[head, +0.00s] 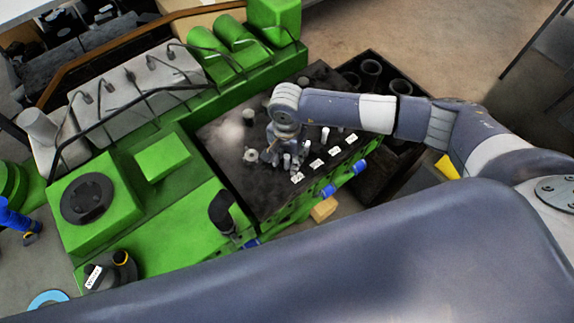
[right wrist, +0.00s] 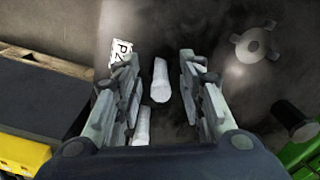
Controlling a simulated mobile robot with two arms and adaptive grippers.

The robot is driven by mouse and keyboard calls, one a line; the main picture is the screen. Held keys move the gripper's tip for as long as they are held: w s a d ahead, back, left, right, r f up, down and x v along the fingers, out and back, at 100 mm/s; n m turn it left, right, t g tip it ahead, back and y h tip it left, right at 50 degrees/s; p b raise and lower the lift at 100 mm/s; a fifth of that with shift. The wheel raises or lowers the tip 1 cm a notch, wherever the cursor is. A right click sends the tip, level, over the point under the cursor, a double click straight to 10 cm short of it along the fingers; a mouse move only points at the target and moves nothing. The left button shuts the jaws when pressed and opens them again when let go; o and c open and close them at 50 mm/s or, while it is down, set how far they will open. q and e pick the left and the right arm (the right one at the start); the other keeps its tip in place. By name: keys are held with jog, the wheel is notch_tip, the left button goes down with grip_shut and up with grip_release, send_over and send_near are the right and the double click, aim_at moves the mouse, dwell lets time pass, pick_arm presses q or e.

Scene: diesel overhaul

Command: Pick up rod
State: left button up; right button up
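My right gripper (head: 277,158) reaches down from the right over the dark top of the green engine block. In the right wrist view its two fingers (right wrist: 160,100) are apart, with a pale rod (right wrist: 160,80) in the gap and clear space on both sides. A second pale rod end (right wrist: 142,127) shows closer to the palm, near the left finger. In the head view a light rod (head: 287,162) stands by the fingertips, and another rod (head: 325,136) stands to the right.
White labels (head: 297,178) line the block's near edge; one label (right wrist: 121,52) lies beside the left finger. A round lobed part (right wrist: 257,44) and a dark post (right wrist: 294,118) stand to the right in the wrist view. A black crate (head: 395,68) with cylinders stands behind.

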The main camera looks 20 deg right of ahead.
jog(key=shift+f, duration=0.1)
grip_shut()
jog(key=shift+w+r, duration=0.1)
jog(key=shift+r, duration=0.1)
